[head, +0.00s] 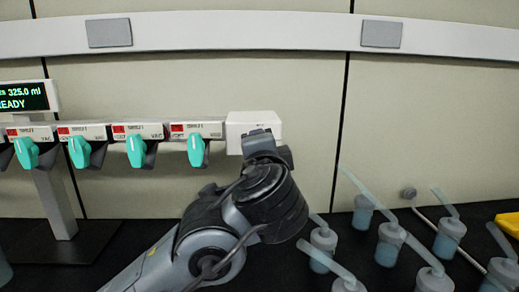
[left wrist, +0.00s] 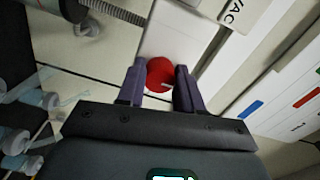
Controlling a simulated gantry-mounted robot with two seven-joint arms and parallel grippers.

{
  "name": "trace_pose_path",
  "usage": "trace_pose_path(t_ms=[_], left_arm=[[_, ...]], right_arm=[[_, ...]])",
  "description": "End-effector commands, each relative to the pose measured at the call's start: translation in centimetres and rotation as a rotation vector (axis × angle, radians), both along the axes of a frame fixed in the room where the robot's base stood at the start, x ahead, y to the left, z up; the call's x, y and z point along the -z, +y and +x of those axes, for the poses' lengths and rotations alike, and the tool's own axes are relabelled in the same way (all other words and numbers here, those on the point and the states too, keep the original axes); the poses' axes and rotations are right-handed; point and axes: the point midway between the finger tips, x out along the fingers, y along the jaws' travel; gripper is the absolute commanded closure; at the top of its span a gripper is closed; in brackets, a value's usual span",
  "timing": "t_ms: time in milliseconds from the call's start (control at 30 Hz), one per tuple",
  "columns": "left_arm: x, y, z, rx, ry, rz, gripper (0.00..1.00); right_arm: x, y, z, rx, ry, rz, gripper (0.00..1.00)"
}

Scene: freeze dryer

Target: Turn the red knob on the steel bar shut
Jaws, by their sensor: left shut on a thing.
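The red knob (left wrist: 160,77) shows in the left wrist view as a round red cap with a small pale mark, at the end of a white block. My left gripper (left wrist: 159,69) has its two dark purple fingers on either side of the knob and is shut on it. In the head view the left gripper (head: 259,146) is in front of the white end block (head: 254,119) of the bar, and it hides the knob. Whether the knob is turned open or shut cannot be told. My right gripper is not in view.
Several teal-handled valves (head: 136,150) with red labels line the bar left of my gripper. A display reading READY (head: 24,97) stands at far left. Several flasks with bluish contents (head: 388,244) stand on the dark bench at lower right, with a yellow object (head: 509,222) at the edge.

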Motion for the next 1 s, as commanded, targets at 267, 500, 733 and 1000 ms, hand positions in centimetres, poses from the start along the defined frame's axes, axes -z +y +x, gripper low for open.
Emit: trace_pose_path(t_ms=[267,500,733,1000], left_arm=[[0.1,0.0,0.1,-0.001,0.002,-0.005,0.95],[0.1,0.0,0.0,-0.001,0.001,-0.004,0.42],[0.0,0.0,0.0,0.0,0.0,-0.004,0.39],[-0.1,-0.1,-1.3,0.002,-0.001,-0.003,0.39]], right_arm=[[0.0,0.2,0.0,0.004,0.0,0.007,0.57],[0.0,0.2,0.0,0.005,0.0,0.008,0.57],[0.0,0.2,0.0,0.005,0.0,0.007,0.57],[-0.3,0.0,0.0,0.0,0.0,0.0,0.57]])
